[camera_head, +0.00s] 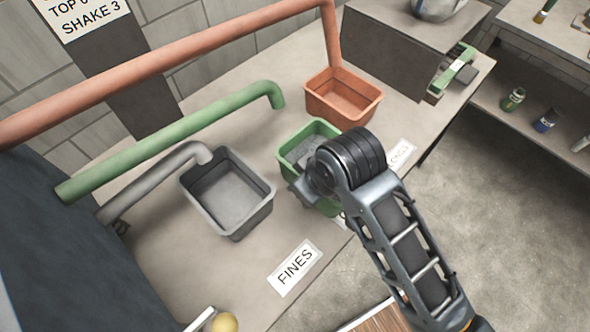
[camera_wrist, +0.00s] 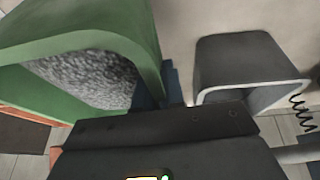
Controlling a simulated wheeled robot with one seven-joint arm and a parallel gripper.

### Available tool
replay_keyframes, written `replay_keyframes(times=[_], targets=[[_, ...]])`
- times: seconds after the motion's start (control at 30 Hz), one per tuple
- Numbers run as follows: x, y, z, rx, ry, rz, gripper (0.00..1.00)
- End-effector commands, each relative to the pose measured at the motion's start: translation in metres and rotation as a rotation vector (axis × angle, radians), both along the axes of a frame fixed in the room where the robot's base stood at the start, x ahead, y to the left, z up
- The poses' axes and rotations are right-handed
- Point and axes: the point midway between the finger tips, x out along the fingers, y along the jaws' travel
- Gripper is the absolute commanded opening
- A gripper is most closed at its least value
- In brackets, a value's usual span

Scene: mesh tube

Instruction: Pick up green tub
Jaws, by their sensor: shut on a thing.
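The green tub (camera_head: 291,157) stands on the bench between the grey tub and the orange tub, with grey granular stuff inside. My gripper (camera_head: 306,187) is at the near side of the green tub, and my arm covers part of the tub. In the wrist view the green tub (camera_wrist: 80,22) fills the upper left, with the grey grains showing in it. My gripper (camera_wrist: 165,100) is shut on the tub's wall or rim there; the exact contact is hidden. I cannot tell whether the tub is clear of the bench.
A grey tub (camera_head: 262,207) stands left of the green one and also shows in the wrist view (camera_wrist: 240,60). An orange tub (camera_head: 370,108) stands behind. Green (camera_head: 170,140), orange and grey pipes reach over the bench. A FINES label (camera_head: 295,268) lies on bare bench at the front.

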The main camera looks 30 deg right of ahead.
Motion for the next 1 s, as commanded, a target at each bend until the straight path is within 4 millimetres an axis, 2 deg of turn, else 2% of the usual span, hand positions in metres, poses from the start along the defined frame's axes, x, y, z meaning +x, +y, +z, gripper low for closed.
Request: replay_keyframes(times=[0.2, 0.5, 1.0], targets=[[-0.023, -0.004, 0.000, 0.000, -0.003, 0.000, 0.00], [-0.045, -0.007, 0.001, 0.001, -0.003, 0.000, 0.00], [-0.059, -0.010, 0.001, 0.000, -0.004, 0.001, 0.00]])
